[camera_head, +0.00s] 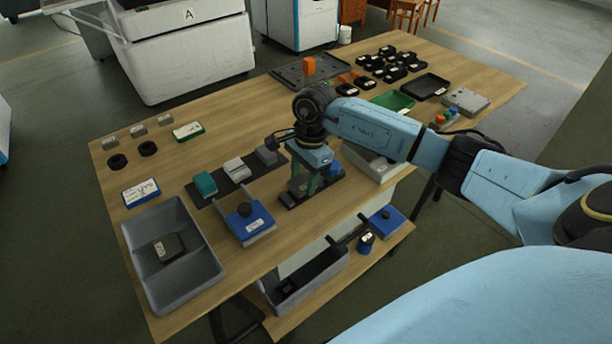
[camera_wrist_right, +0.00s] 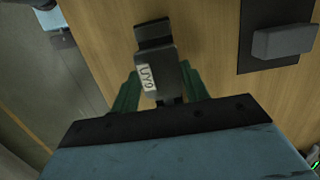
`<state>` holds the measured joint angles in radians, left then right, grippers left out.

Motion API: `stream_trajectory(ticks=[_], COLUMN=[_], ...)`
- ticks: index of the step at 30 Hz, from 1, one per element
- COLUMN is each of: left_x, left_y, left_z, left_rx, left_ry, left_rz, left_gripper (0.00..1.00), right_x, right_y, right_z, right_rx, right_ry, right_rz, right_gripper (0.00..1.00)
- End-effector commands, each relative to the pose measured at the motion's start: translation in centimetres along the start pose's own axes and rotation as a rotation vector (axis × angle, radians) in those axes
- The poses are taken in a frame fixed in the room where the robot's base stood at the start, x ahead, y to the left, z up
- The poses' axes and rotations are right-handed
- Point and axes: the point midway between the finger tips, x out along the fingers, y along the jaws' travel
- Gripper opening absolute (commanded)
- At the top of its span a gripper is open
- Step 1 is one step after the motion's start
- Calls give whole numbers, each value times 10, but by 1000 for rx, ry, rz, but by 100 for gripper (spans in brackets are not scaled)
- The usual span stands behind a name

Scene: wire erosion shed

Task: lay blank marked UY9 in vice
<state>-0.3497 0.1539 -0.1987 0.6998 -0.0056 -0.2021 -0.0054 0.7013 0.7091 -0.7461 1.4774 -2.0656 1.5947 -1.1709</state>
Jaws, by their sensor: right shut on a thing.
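My right gripper (camera_head: 306,180) is shut on a dark grey blank (camera_wrist_right: 163,66). The blank sits between green fingers in the wrist view and carries a white label reading UY9. Its far end shows a raised black part. I hold it over the front of the table, right of the dark mat; any gap beneath is unclear. A blue and grey device with a black knob (camera_head: 245,221), possibly the vice, stands at the front edge, left of the gripper. My left gripper is not in view.
The dark mat (camera_head: 217,194) bears teal, white and grey blocks. A grey tray (camera_head: 205,267) holds a dark labelled block (camera_head: 168,247). Small black parts (camera_head: 390,65), a green tray (camera_head: 393,100) and a black tray (camera_head: 427,86) stand farther back. A lower shelf holds a dark bin (camera_head: 305,279).

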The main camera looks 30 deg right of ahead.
Motion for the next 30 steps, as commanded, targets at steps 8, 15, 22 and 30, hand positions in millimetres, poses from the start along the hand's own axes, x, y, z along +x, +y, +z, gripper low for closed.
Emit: stream_trajectory(ticks=[8,15,22,30], left_x=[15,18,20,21], left_y=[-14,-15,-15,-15], left_z=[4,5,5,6], left_rx=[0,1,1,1], left_ry=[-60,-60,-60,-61], left_rz=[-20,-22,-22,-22], left_gripper=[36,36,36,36], right_x=[6,9,11,13], right_y=[-1,-1,-1,-1], right_z=[-1,-1,-2,-2], right_rx=[0,0,0,0], right_ry=[-1,-1,-1,-1], right_rz=[-3,-3,-3,-2], right_gripper=[9,9,9,56])
